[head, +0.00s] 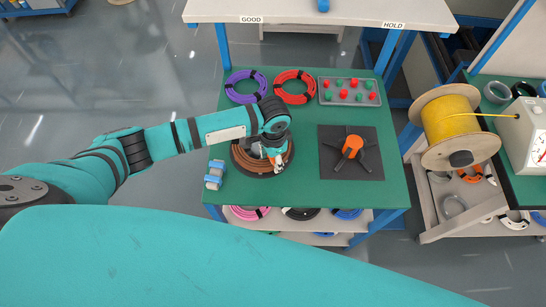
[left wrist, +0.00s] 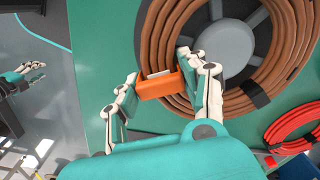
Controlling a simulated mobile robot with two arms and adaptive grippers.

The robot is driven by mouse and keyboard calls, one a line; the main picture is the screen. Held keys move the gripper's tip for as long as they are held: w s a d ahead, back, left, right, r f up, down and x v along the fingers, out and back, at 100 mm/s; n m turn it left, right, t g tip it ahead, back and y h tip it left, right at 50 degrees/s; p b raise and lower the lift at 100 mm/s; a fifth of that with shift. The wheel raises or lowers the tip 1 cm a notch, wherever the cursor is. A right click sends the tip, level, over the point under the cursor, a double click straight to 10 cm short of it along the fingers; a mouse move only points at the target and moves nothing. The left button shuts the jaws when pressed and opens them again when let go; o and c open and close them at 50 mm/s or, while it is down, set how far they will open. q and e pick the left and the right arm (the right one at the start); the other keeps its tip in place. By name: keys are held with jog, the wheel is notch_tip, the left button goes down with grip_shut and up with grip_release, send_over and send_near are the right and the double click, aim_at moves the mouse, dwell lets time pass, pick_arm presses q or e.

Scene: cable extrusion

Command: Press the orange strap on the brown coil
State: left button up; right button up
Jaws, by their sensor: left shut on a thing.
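The brown coil (head: 240,163) lies on the green table around a dark grey hub. It shows large in the left wrist view (left wrist: 283,52), with a dark band on it. My left gripper (head: 277,160) is over the coil's right side in the head view. In the left wrist view its fingers (left wrist: 160,84) are shut on the orange strap (left wrist: 160,86), which has a pale piece on its top edge. The strap shows at the coil's outer edge; whether it touches the coil I cannot tell. My right gripper (left wrist: 38,74) shows at the left wrist view's left edge, its opening unclear.
Purple (head: 245,86) and red (head: 294,87) coils and a grey tray (head: 349,91) stand at the back of the table. A black square plate (head: 330,168) with an orange-centred fixture (head: 352,146) is at right. Blue-and-grey blocks (head: 214,174) are at left. A yellow spool (head: 447,117) stands farther right.

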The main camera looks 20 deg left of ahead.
pick_arm(q)
jog(key=shift+f, duration=0.5)
dwell(0.6)
jog(key=shift+s+f+p, duration=0.15)
jog(key=shift+p, duration=0.15)
dwell(1.3)
jog(key=o, duration=0.9)
jog(key=shift+o, duration=0.2)
jog(key=shift+w+r, duration=0.2)
jog(key=shift+r, duration=0.05)
notch_tip(320, 180, up, 8)
jog(key=p, duration=0.9)
jog(key=shift+s+f, duration=0.1)
